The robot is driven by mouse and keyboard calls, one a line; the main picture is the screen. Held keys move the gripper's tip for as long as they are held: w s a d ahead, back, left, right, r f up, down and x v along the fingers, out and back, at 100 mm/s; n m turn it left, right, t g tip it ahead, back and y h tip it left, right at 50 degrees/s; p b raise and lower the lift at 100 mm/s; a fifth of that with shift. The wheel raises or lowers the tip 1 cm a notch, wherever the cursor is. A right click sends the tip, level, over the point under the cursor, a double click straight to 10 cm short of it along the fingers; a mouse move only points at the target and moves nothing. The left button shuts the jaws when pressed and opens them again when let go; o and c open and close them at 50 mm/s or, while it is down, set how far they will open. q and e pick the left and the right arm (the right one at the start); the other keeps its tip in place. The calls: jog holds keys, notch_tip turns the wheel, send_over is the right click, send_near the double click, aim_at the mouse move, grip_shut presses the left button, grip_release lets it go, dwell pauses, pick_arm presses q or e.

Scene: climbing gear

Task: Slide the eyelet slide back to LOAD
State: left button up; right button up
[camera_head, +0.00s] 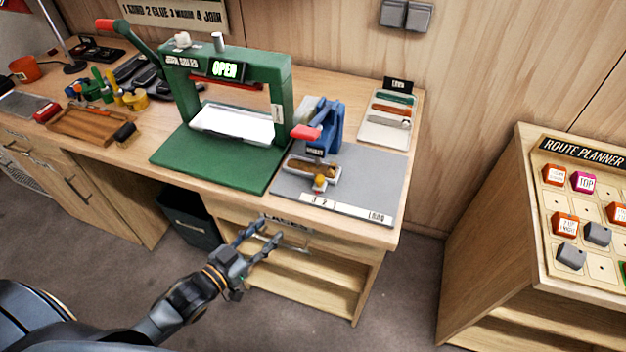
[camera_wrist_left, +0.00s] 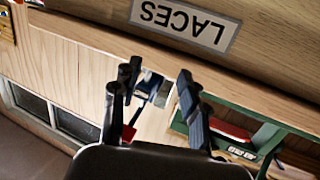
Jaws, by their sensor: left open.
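The eyelet slide (camera_head: 300,172) is a tan carriage on a grey base plate (camera_head: 385,180), under the front of the blue eyelet press (camera_head: 332,122) with its red lever. A brass-coloured knob (camera_head: 320,183) sits at its front. The slide stands at the left end, by the numbers of a pale strip (camera_head: 345,210) that reads 3 2 1 and LOAD at its right end. My left gripper (camera_head: 271,230) is open and empty, below and left of the slide, in front of the desk edge. Its open fingers also show in the left wrist view (camera_wrist_left: 158,75). My right gripper is not seen.
A green press (camera_head: 235,160) with an OPEN display stands left of the plate. A drawer labelled LACES (camera_wrist_left: 185,23) is close to my left gripper. A tray of coloured strips (camera_head: 384,132) lies behind right. The plate's right part is clear. A route planner cabinet (camera_head: 500,200) stands right.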

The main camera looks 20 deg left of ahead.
pick_arm(q)
jog(key=h, duration=0.2)
send_near(317, 182)
jog(key=shift+m+t, duration=0.3)
jog(key=shift+t, duration=0.1)
jog(key=p+x, duration=0.2)
jog(key=x, duration=0.5)
jog(key=shift+w+d+f, duration=0.1)
jog(key=shift+w+f, duration=0.05)
jog(key=shift+w, duration=0.05)
jog(key=shift+w+d+f+p, duration=0.1)
jog(key=shift+w+d+p, duration=0.2)
jog(key=shift+w, duration=0.25)
grip_shut()
